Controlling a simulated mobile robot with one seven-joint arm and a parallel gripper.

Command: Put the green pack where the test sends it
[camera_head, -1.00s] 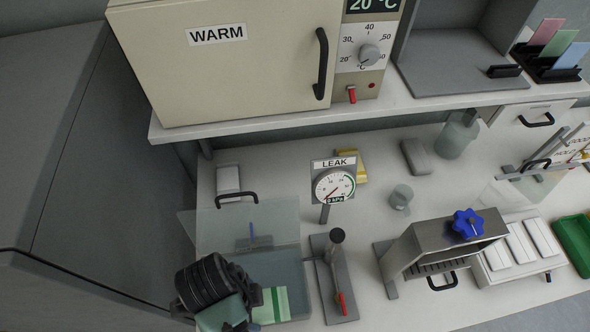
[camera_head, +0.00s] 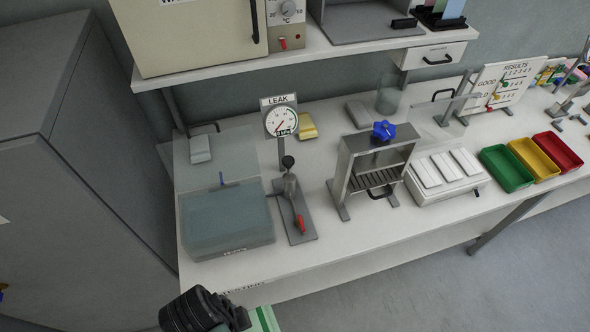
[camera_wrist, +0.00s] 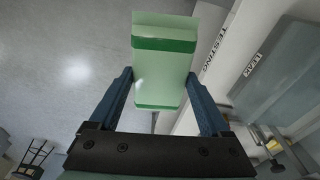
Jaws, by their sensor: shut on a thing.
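The green pack (camera_wrist: 163,65) is pale green with darker green bands. My gripper (camera_wrist: 160,76) is shut on it, one blue finger on each side. In the head view the pack (camera_head: 264,319) shows only in part at the bottom edge, in front of the bench. The leak tank (camera_head: 228,240) stands on the bench's left end, its clear lid raised behind it. Green (camera_head: 506,168), yellow (camera_head: 533,159) and red (camera_head: 558,151) trays stand at the right.
A steel frame with a blue knob (camera_head: 384,131) and a white-padded block (camera_head: 446,174) stand mid-bench. A RESULTS board (camera_head: 508,86) stands behind the trays. A WARM cabinet (camera_head: 190,35) is on the shelf above. The floor in front of the bench is clear.

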